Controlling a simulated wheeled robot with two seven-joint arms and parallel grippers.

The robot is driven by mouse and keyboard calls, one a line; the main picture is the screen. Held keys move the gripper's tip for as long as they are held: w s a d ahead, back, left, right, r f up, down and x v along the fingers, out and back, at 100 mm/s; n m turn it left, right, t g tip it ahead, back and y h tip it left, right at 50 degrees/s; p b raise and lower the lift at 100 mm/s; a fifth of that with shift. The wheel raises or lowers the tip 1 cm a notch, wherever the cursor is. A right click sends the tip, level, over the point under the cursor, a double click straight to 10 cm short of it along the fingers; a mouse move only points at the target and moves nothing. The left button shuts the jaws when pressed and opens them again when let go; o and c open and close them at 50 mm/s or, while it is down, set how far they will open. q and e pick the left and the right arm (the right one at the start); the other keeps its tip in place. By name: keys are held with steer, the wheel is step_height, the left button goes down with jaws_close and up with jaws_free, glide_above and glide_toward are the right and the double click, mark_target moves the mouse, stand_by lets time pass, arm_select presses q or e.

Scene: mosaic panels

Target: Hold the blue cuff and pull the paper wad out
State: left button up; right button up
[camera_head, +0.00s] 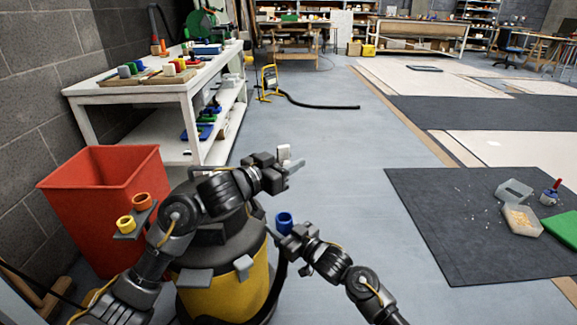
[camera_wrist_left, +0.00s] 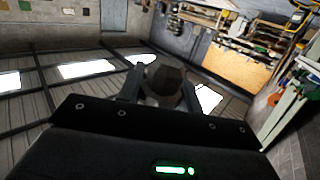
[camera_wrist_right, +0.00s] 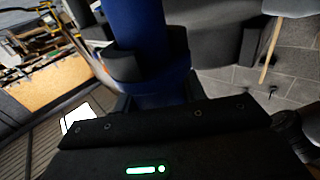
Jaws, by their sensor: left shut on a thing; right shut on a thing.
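The blue cuff (camera_head: 284,220) stands beside the yellow and black vacuum, at the end of a dark hose. My right gripper (camera_head: 289,237) is shut on it from the right. In the right wrist view the cuff (camera_wrist_right: 138,30) rises as a blue tube between the fingers. My left gripper (camera_head: 284,172) is higher, above the cuff and apart from it. It is shut on the pale grey paper wad (camera_head: 284,152). In the left wrist view the wad (camera_wrist_left: 166,80) shows as a faceted lump between the fingertips. The cuff's inside is too small to make out.
The vacuum (camera_head: 215,285) stands directly below my arms. A red bin (camera_head: 95,195) is at left, with yellow (camera_head: 125,224) and orange (camera_head: 142,200) cuffs in front. A white workbench (camera_head: 165,92) stands behind.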

steer(key=o, duration=1.1)
steer(key=shift+o, duration=0.2)
steer(key=shift+s+d, duration=0.1)
steer(key=v, duration=1.1)
steer(key=shift+s+d, duration=0.25)
steer(key=shift+s, duration=0.05)
